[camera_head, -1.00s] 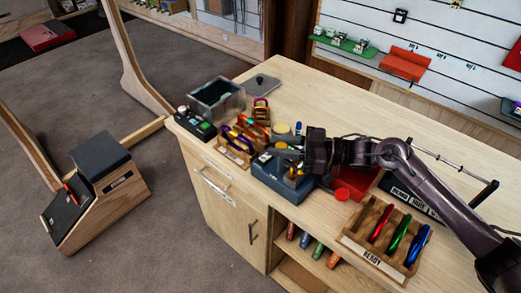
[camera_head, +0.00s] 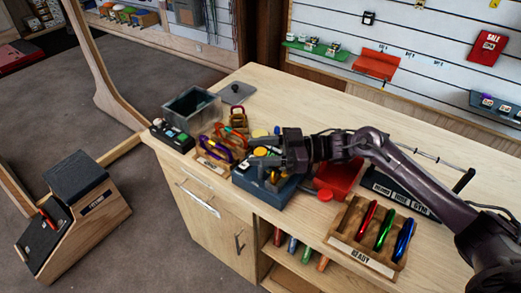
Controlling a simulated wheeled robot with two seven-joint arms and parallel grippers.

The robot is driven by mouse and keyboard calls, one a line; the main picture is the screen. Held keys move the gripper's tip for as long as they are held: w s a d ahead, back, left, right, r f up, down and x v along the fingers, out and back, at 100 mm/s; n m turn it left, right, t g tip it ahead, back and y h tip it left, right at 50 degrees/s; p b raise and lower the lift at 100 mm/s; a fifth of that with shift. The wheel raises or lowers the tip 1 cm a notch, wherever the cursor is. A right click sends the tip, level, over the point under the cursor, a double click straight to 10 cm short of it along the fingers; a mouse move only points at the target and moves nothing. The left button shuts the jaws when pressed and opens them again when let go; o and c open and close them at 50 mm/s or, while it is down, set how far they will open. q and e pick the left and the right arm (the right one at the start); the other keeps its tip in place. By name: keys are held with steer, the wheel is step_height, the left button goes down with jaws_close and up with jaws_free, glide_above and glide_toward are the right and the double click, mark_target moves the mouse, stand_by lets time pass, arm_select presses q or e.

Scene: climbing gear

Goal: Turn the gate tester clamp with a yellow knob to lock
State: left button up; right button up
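The gate tester is a dark blue-grey box (camera_head: 250,187) on the workbench, near its front edge in the middle of the head view. A yellow knob (camera_head: 260,151) shows at its top, partly hidden by my gripper. My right gripper (camera_head: 268,159) reaches in from the right, with its fingers over the tester and at or very close to the yellow knob. Whether the fingers touch the knob, and how far apart they are, I cannot tell. Something orange-yellow shows just below the fingers. The clamp's details are hidden by the gripper. My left gripper is out of view.
Left of the tester are a rack of coloured carabiners (camera_head: 215,160) and a grey open bin (camera_head: 192,107). On the right are a red box (camera_head: 340,176) and a wooden READY tray (camera_head: 347,237) with three carabiners. The back of the workbench top (camera_head: 300,100) is clear.

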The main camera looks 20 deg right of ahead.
step_height(320, 180, up, 20)
steer(key=b, duration=0.3)
steer(key=shift+b, duration=0.3)
steer(key=shift+c, duration=0.2)
